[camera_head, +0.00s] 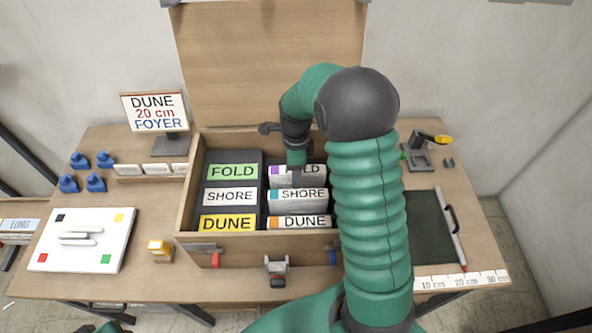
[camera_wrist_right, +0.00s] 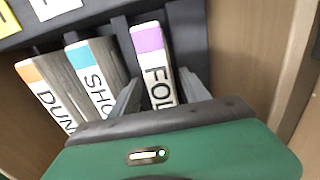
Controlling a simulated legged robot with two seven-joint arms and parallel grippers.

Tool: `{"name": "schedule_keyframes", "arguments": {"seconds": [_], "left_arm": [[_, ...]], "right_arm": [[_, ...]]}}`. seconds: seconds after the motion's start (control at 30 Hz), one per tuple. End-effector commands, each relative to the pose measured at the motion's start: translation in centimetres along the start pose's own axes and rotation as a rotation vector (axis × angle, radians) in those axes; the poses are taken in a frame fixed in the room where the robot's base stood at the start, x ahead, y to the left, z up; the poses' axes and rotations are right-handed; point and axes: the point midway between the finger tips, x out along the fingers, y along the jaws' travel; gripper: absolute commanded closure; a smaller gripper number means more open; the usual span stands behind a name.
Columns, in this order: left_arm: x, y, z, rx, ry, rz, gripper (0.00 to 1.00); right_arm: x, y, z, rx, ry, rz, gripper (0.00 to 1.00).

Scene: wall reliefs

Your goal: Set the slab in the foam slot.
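The FOLD slab (camera_head: 284,178) with a purple end mark stands at the back of the right column of the open wooden crate (camera_head: 262,246). It also shows in the right wrist view (camera_wrist_right: 150,40). My right gripper (camera_head: 297,170) is over it, with one finger on each side. Narrow gaps seem to show beside the slab, so the fingers look open. The SHORE slab (camera_head: 284,196) and DUNE slab (camera_head: 284,223) stand in front of it. Dark foam (camera_head: 233,157) surrounds the labels; the FOLD slab's lower part is hidden. My left gripper is not in view.
The left column has green FOLD, white SHORE and yellow DUNE labels. A sign (camera_head: 155,112) reads DUNE 20 cm FOYER. A white board (camera_head: 82,238), blue pieces (camera_head: 68,184), a dark green mat (camera_head: 421,228) and a ruler (camera_head: 462,280) lie around the crate. The raised lid (camera_head: 225,50) stands behind.

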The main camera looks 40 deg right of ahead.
Motion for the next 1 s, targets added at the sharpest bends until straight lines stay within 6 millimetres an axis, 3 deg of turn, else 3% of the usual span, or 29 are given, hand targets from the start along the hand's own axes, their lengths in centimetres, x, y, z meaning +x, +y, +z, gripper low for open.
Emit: {"name": "schedule_keyframes", "arguments": {"seconds": [0.37,0.8,1.0], "left_arm": [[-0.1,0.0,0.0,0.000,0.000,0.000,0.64],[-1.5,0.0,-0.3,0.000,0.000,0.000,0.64],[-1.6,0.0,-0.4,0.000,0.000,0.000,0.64]], "right_arm": [[-0.7,-0.1,0.0,0.000,0.000,-0.003,0.42],[-10.7,-0.1,0.0,0.000,-0.001,-0.003,0.42],[-12.2,-0.1,0.0,0.000,0.000,-0.001,0.42]]}}
